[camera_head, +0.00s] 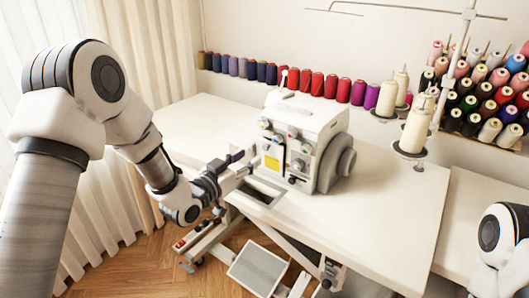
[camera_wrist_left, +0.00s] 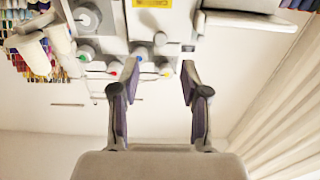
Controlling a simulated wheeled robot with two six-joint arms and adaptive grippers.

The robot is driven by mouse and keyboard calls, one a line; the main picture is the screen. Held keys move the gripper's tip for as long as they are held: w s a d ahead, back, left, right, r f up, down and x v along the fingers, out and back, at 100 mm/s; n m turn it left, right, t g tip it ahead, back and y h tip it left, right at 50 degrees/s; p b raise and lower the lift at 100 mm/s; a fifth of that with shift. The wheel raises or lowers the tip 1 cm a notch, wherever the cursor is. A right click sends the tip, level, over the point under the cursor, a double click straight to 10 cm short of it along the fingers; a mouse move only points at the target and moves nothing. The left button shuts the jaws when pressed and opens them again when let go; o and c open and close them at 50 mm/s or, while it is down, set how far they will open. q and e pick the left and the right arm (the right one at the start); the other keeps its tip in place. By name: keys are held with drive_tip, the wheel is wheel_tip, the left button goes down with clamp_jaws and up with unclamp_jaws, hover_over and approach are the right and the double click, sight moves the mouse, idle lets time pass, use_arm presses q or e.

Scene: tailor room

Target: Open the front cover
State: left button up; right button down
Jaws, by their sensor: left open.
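The white overlock sewing machine (camera_head: 304,122) stands on the white table, with knobs and a yellow label on its front. Its front also shows at the top of the left wrist view (camera_wrist_left: 115,45), with coloured dots by the knobs. I cannot clearly make out the outline of the front cover. My left gripper (camera_head: 236,165) is at the left of the machine's lower front. In the left wrist view its two fingers (camera_wrist_left: 160,75) are spread with nothing between them, and the machine's front lies beyond the tips. My right gripper is out of view.
The white table (camera_head: 390,205) is bare right of the machine. Cream thread cones (camera_head: 415,130) stand on a thread stand behind it. A row of spools (camera_head: 318,84) lines the wall and a spool rack (camera_head: 490,100) is at right. A pedal (camera_head: 257,270) is below.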

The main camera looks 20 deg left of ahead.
sight(264, 148)
use_arm(q)
drive_tip(key=x, duration=0.5)
drive_tip(key=shift+w+d+f, duration=0.15)
drive_tip(key=shift+w+f, duration=0.2)
drive_tip(key=shift+w+d+r, duration=0.1)
drive_tip(key=shift+w, duration=0.25)
clamp_jaws()
